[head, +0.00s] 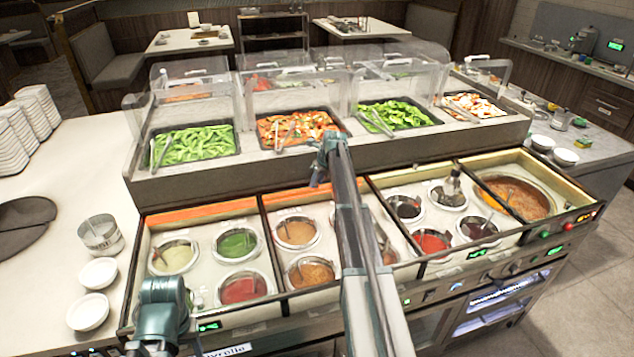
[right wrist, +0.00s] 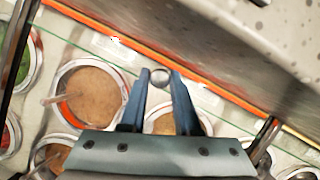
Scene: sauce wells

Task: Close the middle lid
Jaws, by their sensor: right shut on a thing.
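The middle well section (head: 275,228) lies between two dark dividers, with several sauce pots in it; an orange strip runs along its back. My right gripper (head: 322,165) is at the back of this section, in front of the raised shelf. In the right wrist view my right gripper (right wrist: 160,78) is shut on a small round grey knob (right wrist: 160,76) between its fingertips. The middle lid is clear and its outline is hard to make out; a thin greenish edge shows beside the fingers. My arm hides part of the section. My left gripper (head: 160,315) is at the front left corner; its jaws are unclear.
The raised shelf (head: 200,188) behind holds salad trays under clear covers. The left section has a green pot (head: 237,243) and others; the right one has a big brown pot (head: 515,197). White bowls (head: 88,311) stand on the left counter.

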